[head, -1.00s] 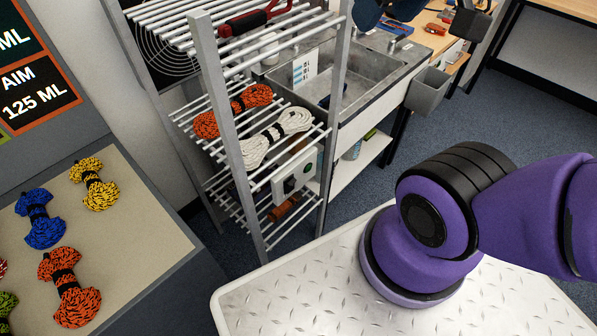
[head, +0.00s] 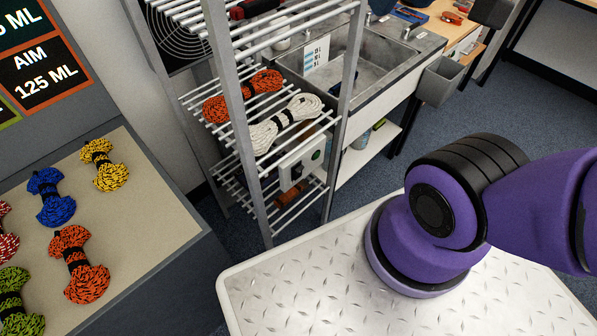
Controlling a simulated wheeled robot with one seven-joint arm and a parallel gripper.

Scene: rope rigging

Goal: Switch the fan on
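The fan (head: 182,36) is a dark round grille on the wall at the upper left, behind the metal rack. The rack's posts and bars cover part of it. A pale box (head: 302,163) with a dark switch-like part and a green spot sits on the rack's side, low down; I cannot tell whether it belongs to the fan. My gripper is out of view; only my purple arm shows at the right.
The metal rack (head: 231,105) holds an orange rope (head: 243,96) and a white rope (head: 286,123). Several coloured rope bundles lie on a beige board (head: 150,205) at left. A sink (head: 365,70) stands behind the rack. Blue floor (head: 455,125) is open at right.

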